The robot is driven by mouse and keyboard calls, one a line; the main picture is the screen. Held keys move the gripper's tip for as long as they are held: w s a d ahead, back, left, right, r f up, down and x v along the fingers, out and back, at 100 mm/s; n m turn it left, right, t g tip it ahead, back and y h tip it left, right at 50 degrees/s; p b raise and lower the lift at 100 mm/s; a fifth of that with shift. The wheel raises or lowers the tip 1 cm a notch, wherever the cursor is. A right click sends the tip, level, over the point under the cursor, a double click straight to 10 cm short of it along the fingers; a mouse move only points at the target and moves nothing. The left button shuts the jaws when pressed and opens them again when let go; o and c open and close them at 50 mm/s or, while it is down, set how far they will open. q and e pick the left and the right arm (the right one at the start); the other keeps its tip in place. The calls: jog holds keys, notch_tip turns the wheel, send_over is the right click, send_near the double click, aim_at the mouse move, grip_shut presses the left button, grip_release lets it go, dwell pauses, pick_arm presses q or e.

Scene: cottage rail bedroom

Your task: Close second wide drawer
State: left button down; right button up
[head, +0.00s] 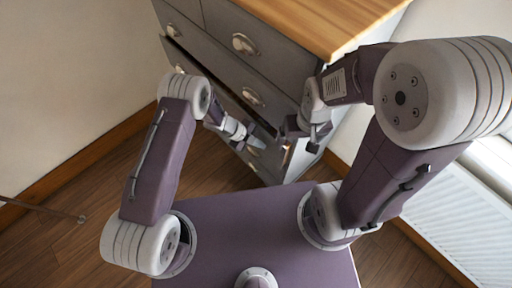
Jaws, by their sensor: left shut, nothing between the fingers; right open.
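The grey dresser (285,65) stands ahead of me with its drawer fronts facing me. Its second wide drawer (188,58) is slightly open, with a dark gap along its top edge. Its left handle (180,69) shows; much of its front is hidden behind my arms. My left gripper (256,143) is shut and empty, in front of the right part of the drawer fronts; I cannot tell if it touches. My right gripper (285,149) is open near the dresser's right front edge, just right of the left one, and partly hidden.
The first wide drawer (215,65) above looks shut. The dresser's wooden top (325,22) is bare where visible. A white radiator (445,215) runs along the right wall. Brown wooden floor (95,190) lies free at left, with a thin dark rod (45,210) at the left edge.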

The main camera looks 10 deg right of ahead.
aim_at(263, 137)
pick_arm(q)
jog(key=w+d, duration=0.2)
jog(key=shift+d, duration=0.4)
jog(key=shift+r, duration=0.25)
